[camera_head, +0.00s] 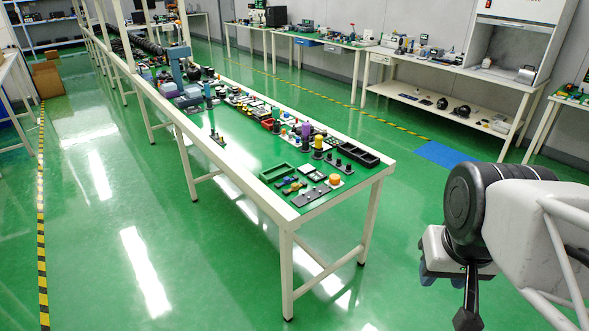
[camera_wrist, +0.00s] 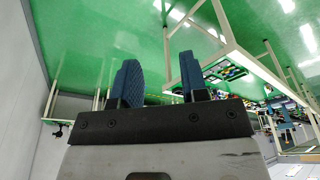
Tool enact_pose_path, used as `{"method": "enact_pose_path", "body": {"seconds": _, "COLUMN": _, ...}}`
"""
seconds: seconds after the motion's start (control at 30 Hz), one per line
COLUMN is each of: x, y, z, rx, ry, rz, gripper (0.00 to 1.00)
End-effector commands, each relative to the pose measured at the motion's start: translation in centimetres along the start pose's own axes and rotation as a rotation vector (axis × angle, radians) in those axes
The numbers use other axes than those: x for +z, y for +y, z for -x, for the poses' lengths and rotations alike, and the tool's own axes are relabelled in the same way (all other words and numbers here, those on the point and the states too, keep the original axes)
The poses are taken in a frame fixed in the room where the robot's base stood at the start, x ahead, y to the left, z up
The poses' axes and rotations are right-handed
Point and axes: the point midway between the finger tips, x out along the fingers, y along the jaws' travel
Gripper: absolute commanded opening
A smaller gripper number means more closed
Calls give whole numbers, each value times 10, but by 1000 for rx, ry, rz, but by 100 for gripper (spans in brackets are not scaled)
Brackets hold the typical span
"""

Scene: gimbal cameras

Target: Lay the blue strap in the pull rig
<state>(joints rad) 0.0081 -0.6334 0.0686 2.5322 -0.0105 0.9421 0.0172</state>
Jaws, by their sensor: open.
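My gripper (camera_wrist: 158,80) is open and empty, its two blue fingers spread apart in the wrist view. In the head view my arm is at the right, away from the long table, with part of a blue finger (camera_head: 424,272) showing low beside it. I cannot make out the blue strap or the pull rig for sure; the small items on the table are too small to tell apart.
A long table (camera_head: 300,203) with a green top carries many small parts, a green tray (camera_head: 276,173) and a black tray (camera_head: 357,154) near its front end. Benches (camera_head: 410,60) line the back wall. The green floor (camera_head: 220,270) between is clear.

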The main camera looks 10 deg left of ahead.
Motion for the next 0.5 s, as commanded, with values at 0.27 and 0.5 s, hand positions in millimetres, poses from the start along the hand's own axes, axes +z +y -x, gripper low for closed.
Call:
{"method": "enact_pose_path", "body": {"seconds": 0.27, "x": -3, "y": 0, "z": 1, "rx": 0, "ry": -1, "rz": 3, "gripper": 40}}
{"method": "enact_pose_path", "body": {"seconds": 0.5, "x": -29, "y": -5, "z": 5, "rx": -3, "ry": -10, "rz": 29, "gripper": 40}}
